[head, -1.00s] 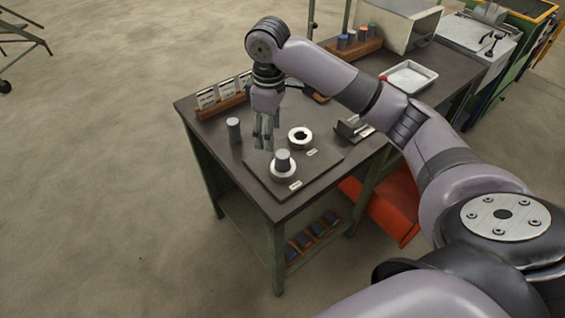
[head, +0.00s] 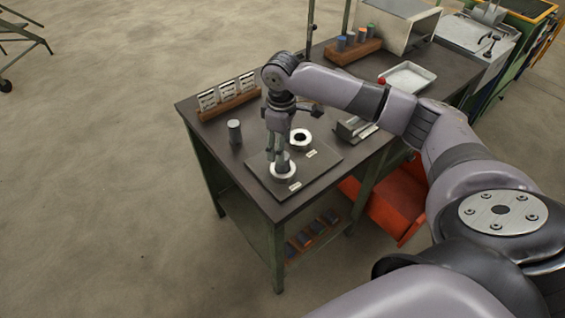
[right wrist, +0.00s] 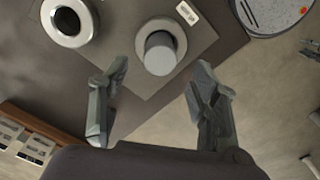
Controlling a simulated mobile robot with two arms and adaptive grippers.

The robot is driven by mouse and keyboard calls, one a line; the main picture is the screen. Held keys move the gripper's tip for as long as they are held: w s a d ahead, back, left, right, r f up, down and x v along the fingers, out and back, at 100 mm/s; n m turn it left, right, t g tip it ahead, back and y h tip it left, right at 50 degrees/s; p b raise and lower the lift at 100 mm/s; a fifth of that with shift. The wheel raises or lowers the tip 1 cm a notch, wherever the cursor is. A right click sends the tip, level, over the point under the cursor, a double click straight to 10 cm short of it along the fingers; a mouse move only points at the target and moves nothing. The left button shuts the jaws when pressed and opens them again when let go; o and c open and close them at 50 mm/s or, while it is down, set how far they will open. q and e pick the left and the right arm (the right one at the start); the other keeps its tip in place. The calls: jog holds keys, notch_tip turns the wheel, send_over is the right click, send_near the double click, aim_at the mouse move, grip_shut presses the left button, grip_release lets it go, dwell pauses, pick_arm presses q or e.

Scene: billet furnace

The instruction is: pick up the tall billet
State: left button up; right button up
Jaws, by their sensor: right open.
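One grey billet (head: 283,167) stands upright in a white ring on a dark plate (head: 318,164). It also shows from above in the right wrist view (right wrist: 160,52). A second grey billet (head: 234,131) stands alone on the table, left of the plate. I cannot tell for sure which one the task calls tall. My right gripper (head: 277,157) points down at the billet in the ring, and its fingers partly cover it. In the right wrist view the gripper (right wrist: 160,68) is open and empty, with the billet ahead between the finger lines. My left gripper is not in view.
An empty white ring (head: 300,139) sits on the plate behind. A wooden rack with cards (head: 228,103) is at the table's back left. A metal holder (head: 354,130), a white tray (head: 408,76) and a rack of billets (head: 354,50) stand to the right and back.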

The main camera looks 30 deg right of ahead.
aim_at(285, 169)
notch_tip(285, 169, down, 4)
jog(key=shift+s+d+f+p, duration=0.1)
jog(key=shift+s+p, duration=0.05)
jog(key=shift+p, duration=0.65)
jog(key=shift+f, duration=0.6)
jog(key=shift+c, duration=0.5)
grip_shut()
jog(key=shift+r, duration=0.15)
